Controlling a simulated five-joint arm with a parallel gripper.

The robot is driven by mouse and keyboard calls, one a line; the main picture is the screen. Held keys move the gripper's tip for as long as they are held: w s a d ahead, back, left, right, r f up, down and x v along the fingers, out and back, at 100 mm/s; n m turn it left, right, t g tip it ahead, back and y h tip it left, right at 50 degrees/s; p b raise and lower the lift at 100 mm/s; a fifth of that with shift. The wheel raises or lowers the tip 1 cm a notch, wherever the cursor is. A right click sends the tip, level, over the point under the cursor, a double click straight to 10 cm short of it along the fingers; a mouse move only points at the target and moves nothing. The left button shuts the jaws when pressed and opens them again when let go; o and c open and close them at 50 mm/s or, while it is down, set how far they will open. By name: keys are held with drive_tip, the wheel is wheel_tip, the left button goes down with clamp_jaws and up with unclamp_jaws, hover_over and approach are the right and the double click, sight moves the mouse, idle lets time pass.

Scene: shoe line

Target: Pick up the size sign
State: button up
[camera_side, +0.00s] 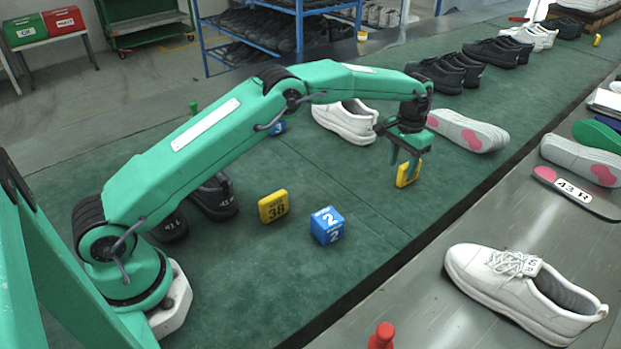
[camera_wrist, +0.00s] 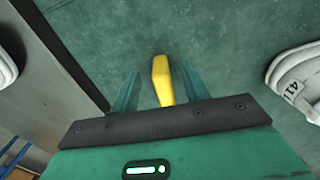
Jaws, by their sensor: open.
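A small yellow size sign (camera_side: 409,174) stands on the green mat below my gripper (camera_side: 403,167). My gripper is open and points down, with its fingers at the sign. In the wrist view the yellow sign (camera_wrist: 162,80) shows edge-on between the two fingers of my gripper (camera_wrist: 158,85), closer to the right finger. I see a gap on its left; I cannot tell whether the right finger touches it. A second yellow sign marked 38 (camera_side: 273,206) stands on the mat nearer my base. Part of the first sign is hidden by a finger in the side view.
White shoes lie left (camera_side: 347,121) and right (camera_side: 468,132) of my gripper, the right one showing a pink-patched sole. A blue number cube (camera_side: 327,225) is on the mat. Dark shoes (camera_side: 436,74) stand behind. A metal ledge (camera_side: 420,310) runs along the front right.

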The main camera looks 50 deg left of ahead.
sight(402, 167)
drive_tip(key=shift+f, duration=1.75)
clamp_jaws()
drive_tip(key=shift+r, duration=0.15)
drive_tip(key=shift+r, duration=0.5)
wheel_tip(402, 167, up, 3)
drive_tip(key=shift+f, duration=0.1)
drive_tip(key=s+d+r, duration=0.7)
drive_tip(key=d, duration=0.2)
drive_tip(key=shift+d, duration=0.15)
